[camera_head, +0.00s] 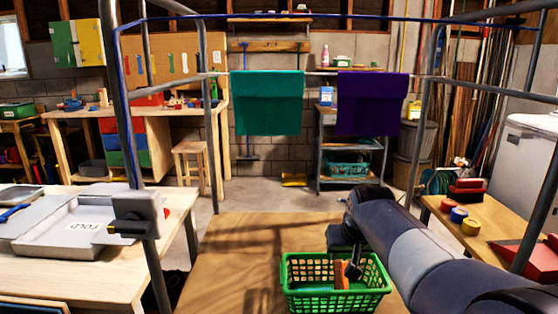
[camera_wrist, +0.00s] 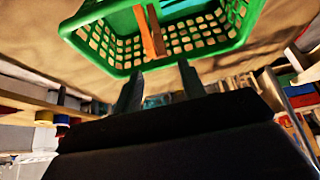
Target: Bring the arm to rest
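My arm reaches in from the lower right in the head view and bends down at the wrist. My gripper (camera_head: 352,270) points down at the green basket (camera_head: 335,303), partly in front of it. In the wrist view my gripper (camera_wrist: 160,84) has its two dark fingers apart with nothing between them. The green basket (camera_wrist: 105,60) lies beyond the fingertips there. Orange-brown strips (camera_wrist: 149,32) show in the basket; an orange piece (camera_head: 343,277) also shows beside my gripper in the head view. Whether the fingers touch the basket is unclear.
A teal cloth (camera_head: 267,103) and a purple cloth (camera_head: 368,104) hang from a rail. A table with a grey folding tray (camera_head: 60,240) stands at left. A table with tape rolls (camera_head: 470,227) stands at right, near my arm. Metal posts (camera_head: 128,110) rise at both sides.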

